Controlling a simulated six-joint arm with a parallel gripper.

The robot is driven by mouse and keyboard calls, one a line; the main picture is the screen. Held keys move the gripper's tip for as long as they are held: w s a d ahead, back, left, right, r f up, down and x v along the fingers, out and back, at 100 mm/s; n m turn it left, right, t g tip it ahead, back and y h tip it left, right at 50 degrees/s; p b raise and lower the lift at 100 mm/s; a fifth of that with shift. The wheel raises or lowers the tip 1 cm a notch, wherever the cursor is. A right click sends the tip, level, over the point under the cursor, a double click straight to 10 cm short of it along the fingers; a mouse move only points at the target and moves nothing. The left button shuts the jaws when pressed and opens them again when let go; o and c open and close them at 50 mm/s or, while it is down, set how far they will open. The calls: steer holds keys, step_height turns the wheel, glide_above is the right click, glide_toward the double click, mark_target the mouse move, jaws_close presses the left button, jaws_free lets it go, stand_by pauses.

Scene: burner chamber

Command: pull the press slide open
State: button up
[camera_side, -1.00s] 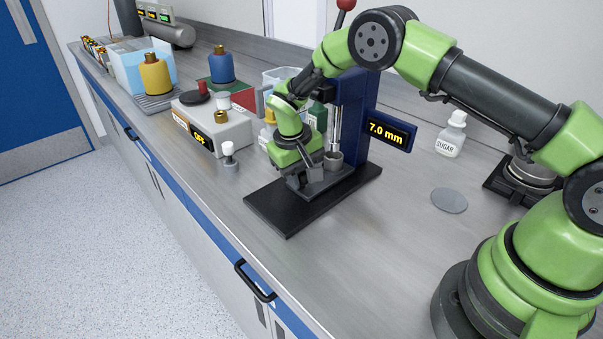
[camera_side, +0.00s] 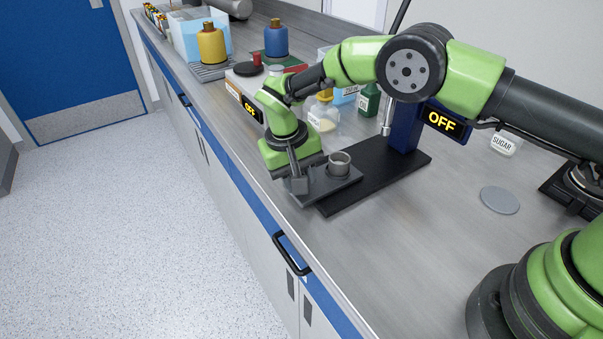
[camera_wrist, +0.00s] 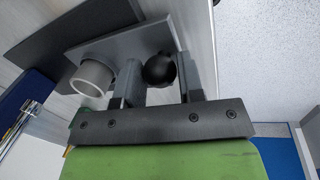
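The press slide (camera_side: 334,184) is a grey plate drawn out from the press (camera_side: 404,132) toward the bench's front edge, overhanging the press's black base (camera_side: 395,174). A grey cup (camera_side: 340,162) stands upright on it, clear of the ram. In the wrist view the slide (camera_wrist: 118,46) shows with the cup (camera_wrist: 92,76) on it and a black ball knob (camera_wrist: 160,69) at its end. My gripper (camera_side: 297,181) is at the slide's front end. In the wrist view its fingers (camera_wrist: 160,82) are closed on both sides of the knob. The knob is hidden in the side view.
The press display (camera_side: 441,122) reads OFF. Bottles and a heater box (camera_side: 247,87) stand behind my gripper. A sugar bottle (camera_side: 506,145) and a grey disc (camera_side: 500,200) are to the right. The front bench edge, with a black handle (camera_side: 290,254) below, is close.

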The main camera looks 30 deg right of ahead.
steer(key=o, duration=0.3)
steer(key=shift+o, duration=0.2)
step_height(320, 180, up, 10)
steer(key=a, duration=0.2)
steer(key=shift+w, duration=0.2)
steer(key=shift+d+f, duration=0.1)
